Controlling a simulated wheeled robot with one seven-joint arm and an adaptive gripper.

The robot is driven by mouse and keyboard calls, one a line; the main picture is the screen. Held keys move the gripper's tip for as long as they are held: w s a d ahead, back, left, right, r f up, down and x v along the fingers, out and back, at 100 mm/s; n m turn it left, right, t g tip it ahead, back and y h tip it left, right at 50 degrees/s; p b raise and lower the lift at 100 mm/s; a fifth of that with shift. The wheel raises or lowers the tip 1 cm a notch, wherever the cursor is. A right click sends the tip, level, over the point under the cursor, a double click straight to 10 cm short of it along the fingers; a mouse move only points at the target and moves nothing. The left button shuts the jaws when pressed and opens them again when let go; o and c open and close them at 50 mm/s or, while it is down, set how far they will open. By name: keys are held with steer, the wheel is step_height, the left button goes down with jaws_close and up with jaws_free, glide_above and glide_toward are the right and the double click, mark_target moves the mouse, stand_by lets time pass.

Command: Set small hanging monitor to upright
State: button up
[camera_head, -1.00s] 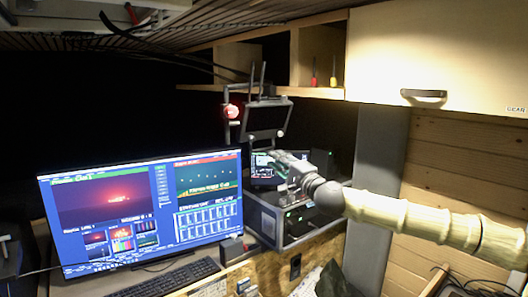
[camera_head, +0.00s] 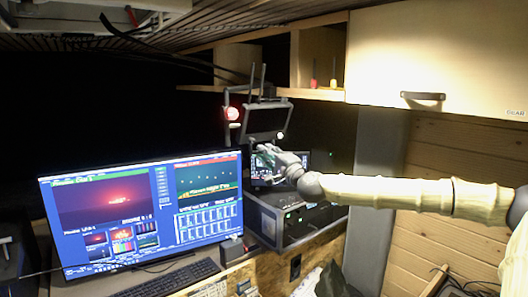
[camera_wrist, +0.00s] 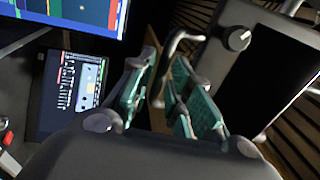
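The small hanging monitor (camera_head: 264,120) is a dark panel with a grey frame, hung on a bracket below the shelf. In the wrist view its dark screen (camera_wrist: 258,88) fills the right side, tilted, with a round knob at its upper left. My gripper (camera_head: 262,152) is just below the monitor's lower edge. In the wrist view my gripper (camera_wrist: 157,92) has its teal-padded fingers apart. A curved grey bar (camera_wrist: 168,55) shows in the gap beyond the fingers; I cannot tell whether they touch it. The gripper hides part of the monitor's lower edge.
A large lit monitor (camera_head: 140,212) stands left on the desk, with a keyboard (camera_head: 165,279) before it. A rack case (camera_head: 292,218) with a small lit screen (camera_wrist: 72,85) is below my gripper. A red lamp (camera_head: 232,113) is beside the bracket; a cabinet (camera_head: 440,60) is upper right.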

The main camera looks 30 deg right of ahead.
steer(key=shift+w+r, duration=0.15)
steer(key=shift+w, duration=0.7)
steer(key=shift+a, duration=0.1)
jaws_close()
